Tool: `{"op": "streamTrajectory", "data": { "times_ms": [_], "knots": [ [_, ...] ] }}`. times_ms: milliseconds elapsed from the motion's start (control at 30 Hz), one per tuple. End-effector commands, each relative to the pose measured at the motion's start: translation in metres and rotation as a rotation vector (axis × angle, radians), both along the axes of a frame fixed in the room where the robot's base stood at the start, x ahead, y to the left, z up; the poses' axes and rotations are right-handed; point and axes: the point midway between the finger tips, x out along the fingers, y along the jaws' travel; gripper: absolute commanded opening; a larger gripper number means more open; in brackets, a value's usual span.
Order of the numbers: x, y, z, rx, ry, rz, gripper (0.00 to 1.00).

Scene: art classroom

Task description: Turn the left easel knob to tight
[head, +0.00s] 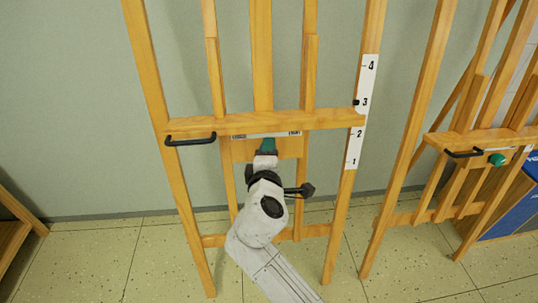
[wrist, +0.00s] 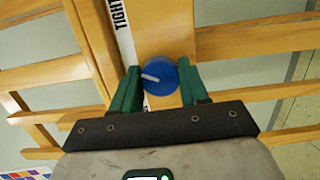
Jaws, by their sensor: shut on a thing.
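The left easel (head: 180,126) stands in front of me in the head view. Its round blue knob (wrist: 168,101) has a white mark and sits between the green fingers of my gripper (wrist: 158,72) in the wrist view. My gripper (head: 267,146) is shut on the knob, just below the easel's crossbar, and hides the knob in the head view. A white label strip (wrist: 125,40) lies beside the knob, with "TIGHT" near the top of the wrist view. The knob's white mark points left and slightly up there, at the strip, below that word.
A black handle (head: 190,141) sticks out on the crossbar's left. A numbered scale (head: 362,110) is on the right post. A second easel (head: 436,137) with a green knob (head: 497,159) and black handle stands right. Wooden furniture (head: 14,228) is at far left.

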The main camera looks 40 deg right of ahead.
Motion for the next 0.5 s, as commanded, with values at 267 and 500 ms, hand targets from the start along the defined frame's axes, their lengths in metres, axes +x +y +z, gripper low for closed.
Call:
{"op": "streamTrajectory", "data": {
  "times_ms": [267,500],
  "knots": [
    [-0.0004,-0.0005,-0.0003,0.199,-0.145,-0.045,0.14],
    [-0.0005,-0.0006,-0.0002,0.33,-0.241,-0.074,0.14]
  ]
}}
